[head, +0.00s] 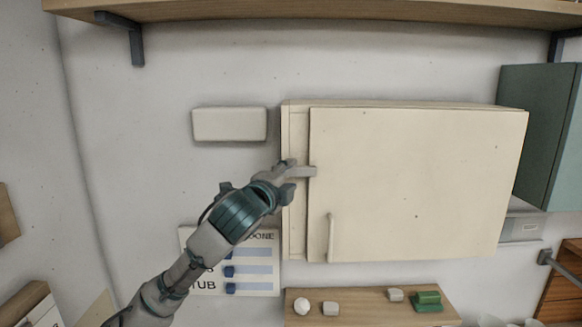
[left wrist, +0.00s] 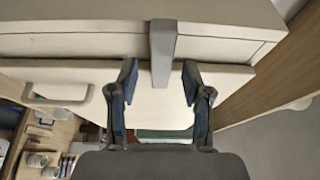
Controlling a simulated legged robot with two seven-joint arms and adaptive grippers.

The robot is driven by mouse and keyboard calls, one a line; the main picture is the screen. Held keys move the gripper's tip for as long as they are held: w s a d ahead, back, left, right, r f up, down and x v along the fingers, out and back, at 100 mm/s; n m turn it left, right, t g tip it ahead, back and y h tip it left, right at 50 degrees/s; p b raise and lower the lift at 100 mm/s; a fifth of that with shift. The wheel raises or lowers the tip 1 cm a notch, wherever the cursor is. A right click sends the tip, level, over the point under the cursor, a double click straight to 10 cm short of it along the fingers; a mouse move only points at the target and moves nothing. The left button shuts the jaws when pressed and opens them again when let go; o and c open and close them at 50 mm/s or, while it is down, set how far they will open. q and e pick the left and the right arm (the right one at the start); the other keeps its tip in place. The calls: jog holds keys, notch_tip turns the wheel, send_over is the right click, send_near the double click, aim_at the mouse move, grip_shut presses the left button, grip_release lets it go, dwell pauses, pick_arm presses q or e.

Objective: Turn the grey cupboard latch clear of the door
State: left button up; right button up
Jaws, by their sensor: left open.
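The cream cupboard (head: 400,180) hangs on the wall with its door closed and a bar handle (head: 331,237) low on the door's left side. The grey latch (head: 303,172) lies sideways at the door's left edge, its tip reaching over the door. My left gripper (head: 287,177) is at the latch. In the left wrist view the latch (left wrist: 163,50) lies across the door's edge, between the two open fingers of my left gripper (left wrist: 160,88), with a gap on each side. My right gripper is not in view.
A wooden shelf (head: 330,10) runs above the cupboard. A lower shelf (head: 365,310) holds several small items, including a green block (head: 428,300). A teal cabinet (head: 540,125) stands to the right. A pale box (head: 229,124) and a sign (head: 255,272) are on the wall at left.

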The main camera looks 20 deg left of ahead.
pick_arm(q)
jog(key=shift+w, duration=0.85)
jog(key=shift+f, duration=0.1)
grip_shut()
